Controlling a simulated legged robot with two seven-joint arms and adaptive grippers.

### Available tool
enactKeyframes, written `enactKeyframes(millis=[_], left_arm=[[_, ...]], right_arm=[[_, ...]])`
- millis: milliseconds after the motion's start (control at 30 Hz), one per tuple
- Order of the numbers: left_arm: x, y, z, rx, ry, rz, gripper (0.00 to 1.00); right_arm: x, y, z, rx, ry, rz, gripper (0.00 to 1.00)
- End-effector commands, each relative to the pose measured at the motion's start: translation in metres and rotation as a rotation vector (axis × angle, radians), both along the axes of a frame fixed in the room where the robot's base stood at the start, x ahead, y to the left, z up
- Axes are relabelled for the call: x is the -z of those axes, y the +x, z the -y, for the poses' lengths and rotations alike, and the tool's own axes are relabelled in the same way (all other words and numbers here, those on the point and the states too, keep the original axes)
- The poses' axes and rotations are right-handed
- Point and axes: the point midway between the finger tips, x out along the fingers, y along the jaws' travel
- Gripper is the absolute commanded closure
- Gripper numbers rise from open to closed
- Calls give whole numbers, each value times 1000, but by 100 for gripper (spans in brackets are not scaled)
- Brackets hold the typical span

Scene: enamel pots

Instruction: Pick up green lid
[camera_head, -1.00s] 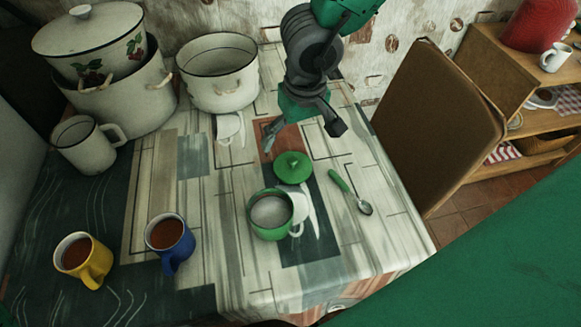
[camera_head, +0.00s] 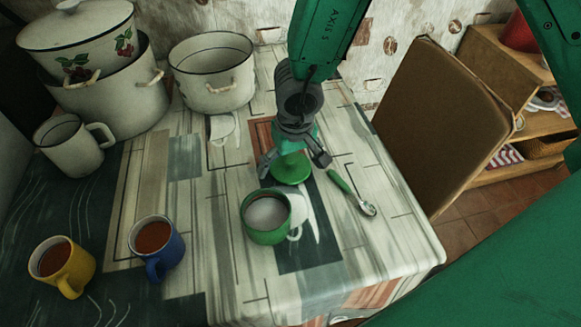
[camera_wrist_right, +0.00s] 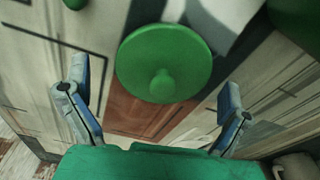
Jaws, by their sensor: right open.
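The green lid (camera_head: 291,169) lies on the table just behind the green mug (camera_head: 265,217). In the right wrist view the lid (camera_wrist_right: 165,62) is a round green disc with a knob, lying ahead of and between my fingers. My right gripper (camera_head: 294,160) is over the lid in the head view, fingers spread on either side of it. In the wrist view my right gripper (camera_wrist_right: 155,112) is open and empty, and no finger touches the lid. My left gripper is not in view.
A green-handled spoon (camera_head: 352,192) lies close to the right of the lid. A blue mug (camera_head: 158,247) and a yellow mug (camera_head: 62,264) stand at the front left. White pots (camera_head: 214,84) stand at the back. A brown chair (camera_head: 440,120) is at the right.

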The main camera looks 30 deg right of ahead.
Motion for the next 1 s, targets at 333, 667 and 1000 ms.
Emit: enactKeyframes(millis=[333, 667, 1000], left_arm=[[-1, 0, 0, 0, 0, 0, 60], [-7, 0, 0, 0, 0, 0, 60], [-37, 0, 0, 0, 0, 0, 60]], right_arm=[[0, 0, 0, 0, 0, 0, 54], [-15, 0, 0, 1, 3, 0, 54], [-83, 1, 0, 1, 5, 2, 54]])
